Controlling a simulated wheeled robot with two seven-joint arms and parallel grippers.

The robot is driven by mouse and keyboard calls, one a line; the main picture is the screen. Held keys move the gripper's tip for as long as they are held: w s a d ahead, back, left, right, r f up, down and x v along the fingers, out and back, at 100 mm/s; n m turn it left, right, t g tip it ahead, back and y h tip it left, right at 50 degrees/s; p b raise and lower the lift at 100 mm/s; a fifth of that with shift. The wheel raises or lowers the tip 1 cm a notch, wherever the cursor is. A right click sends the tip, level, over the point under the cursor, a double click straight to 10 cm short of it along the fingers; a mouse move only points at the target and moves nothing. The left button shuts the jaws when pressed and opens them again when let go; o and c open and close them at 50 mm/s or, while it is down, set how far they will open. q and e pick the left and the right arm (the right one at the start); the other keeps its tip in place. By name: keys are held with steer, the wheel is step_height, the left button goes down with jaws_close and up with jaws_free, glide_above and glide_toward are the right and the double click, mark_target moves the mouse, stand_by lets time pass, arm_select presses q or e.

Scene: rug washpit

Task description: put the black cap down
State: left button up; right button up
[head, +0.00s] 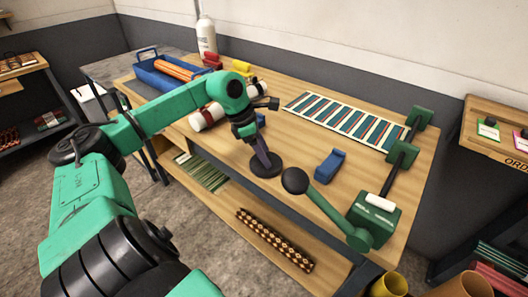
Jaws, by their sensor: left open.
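The black cap (266,166) is a flat dark disc at the front edge of the wooden bench. My left gripper (262,152) points down directly over it, with its fingertips at the cap's upper side. The gripper is open; whether the fingers still touch the cap I cannot tell. The arm hides part of the bench behind it. My right gripper is not in view.
A green lever with a black ball knob (295,181) stands close right of the cap. A blue block (330,166), a striped rug (345,119) and a green clamp frame (374,220) lie further right. A blue tray (150,79) is at the back left.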

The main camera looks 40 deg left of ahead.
mark_target(256, 162)
arm_select(q)
steer(key=shift+r, duration=0.2)
steer(key=r+b, duration=0.1)
steer(key=s+a+r+b, duration=0.1)
steer(key=b, duration=0.1)
steer(key=b+v, duration=0.1)
steer(key=v, duration=0.1)
steer(key=shift+a+r, duration=0.1)
steer(key=shift+r, duration=0.2)
steer(key=v, duration=0.7)
steer(key=shift+p, duration=0.35)
